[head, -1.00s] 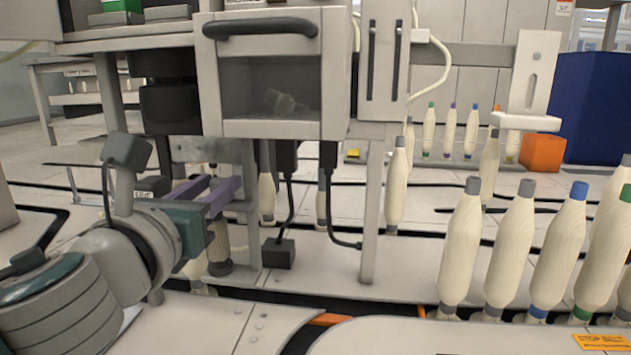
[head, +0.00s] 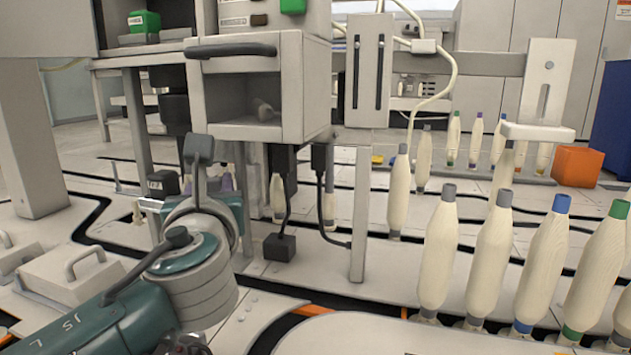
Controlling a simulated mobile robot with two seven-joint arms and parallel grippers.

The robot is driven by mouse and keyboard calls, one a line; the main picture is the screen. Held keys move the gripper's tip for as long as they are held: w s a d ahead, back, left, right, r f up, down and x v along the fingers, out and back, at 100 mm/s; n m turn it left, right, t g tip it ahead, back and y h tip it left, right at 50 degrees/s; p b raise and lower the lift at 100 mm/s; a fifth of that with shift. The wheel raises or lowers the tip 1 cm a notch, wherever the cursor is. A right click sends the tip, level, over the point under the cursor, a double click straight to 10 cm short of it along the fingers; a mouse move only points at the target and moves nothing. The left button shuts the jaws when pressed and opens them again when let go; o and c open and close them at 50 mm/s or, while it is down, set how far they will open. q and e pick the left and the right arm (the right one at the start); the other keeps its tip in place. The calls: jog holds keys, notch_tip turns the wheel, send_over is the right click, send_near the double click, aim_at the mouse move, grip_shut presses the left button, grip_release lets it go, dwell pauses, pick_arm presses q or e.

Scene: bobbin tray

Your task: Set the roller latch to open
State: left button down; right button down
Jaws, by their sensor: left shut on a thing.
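My left gripper (head: 226,184) is under the grey cabinet (head: 247,127), at the left of the middle in the head view. Only bits of its purple fingers show; my own wrist covers the rest. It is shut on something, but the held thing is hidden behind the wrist. I cannot make out the roller latch for sure or tell its setting. My right gripper is not in view.
A grey post (head: 360,215) and a black box on a cable (head: 279,246) stand right of my wrist. Several pale bobbins stand at the right, one blue-tipped (head: 541,262). An orange block (head: 577,167) lies behind them. A handled lid (head: 75,272) is at the left.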

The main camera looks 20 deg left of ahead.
pick_arm(q)
jog(key=shift+d+n+g+y, duration=0.3)
jog(key=shift+n+g+y, duration=0.1)
jog(key=shift+n+y, duration=0.1)
jog(key=shift+d+f+n+g+y+b, duration=0.15)
jog(key=shift+d+n+g+y+b, duration=0.1)
jog(key=shift+n+g+y+b, duration=0.65)
jog(key=n+g+y, duration=0.1)
jog(key=g+y+b, duration=0.1)
jog(key=shift+d+n+g, duration=0.3)
jog(key=shift+n+g, duration=0.1)
jog(key=shift+d+n+g+y+b, duration=0.25)
jog(key=shift+n+g+y+b, duration=0.25)
jog(key=shift+n+g+b, duration=0.45)
jog(key=c, duration=0.5)
grip_release()
